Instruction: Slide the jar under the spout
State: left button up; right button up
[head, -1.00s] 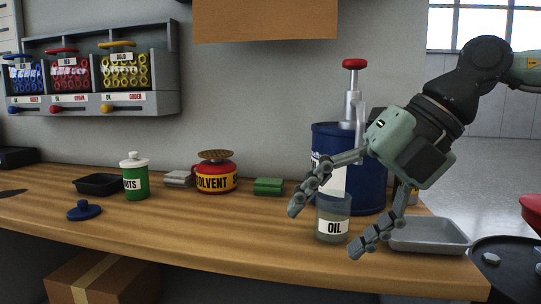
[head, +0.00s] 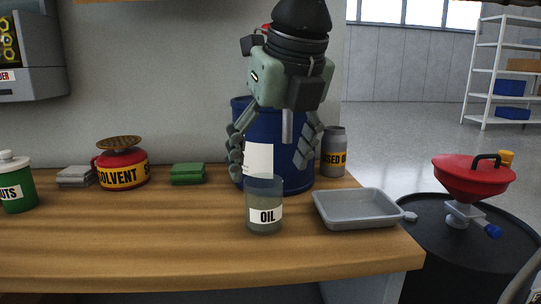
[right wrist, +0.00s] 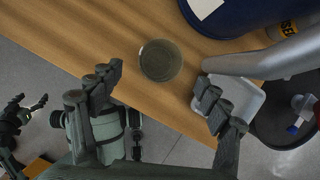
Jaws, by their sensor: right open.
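The clear jar (head: 264,190) labelled OIL stands upright on the bench in front of the blue drum (head: 301,178). In the right wrist view the jar (right wrist: 160,61) shows from above. The grey metal spout (head: 287,127) hangs down in front of the drum, partly hidden by my right gripper. In the right wrist view the spout (right wrist: 250,65) ends to the right of the jar. My right gripper (head: 268,168) points down, open and empty, above the jar, fingers spread to either side. My left gripper (right wrist: 29,101) shows small and open at the left edge of the right wrist view.
A grey tray (head: 358,207) lies right of the jar, near the bench end. A used-oil can (head: 333,152) stands beside the drum. A green block (head: 187,174) and a solvent can (head: 121,168) stand left.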

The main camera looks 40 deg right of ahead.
aim_at(265, 190)
jog(key=x, duration=0.6)
jog(key=shift+f, duration=0.1)
jog(key=shift+w+f, duration=0.25)
jog(key=shift+f, duration=0.25)
pick_arm(q)
jog(key=shift+w+d+r+t, duration=0.2)
jog(key=shift+w+d+t, duration=0.4)
jog(key=shift+w, duration=0.35)
pick_arm(e)
jog(key=shift+c, duration=0.5)
jog(key=c, duration=1.3)
pick_arm(q)
jog(key=shift+d, duration=0.1)
pick_arm(e)
jog(key=shift+d, duration=0.1)
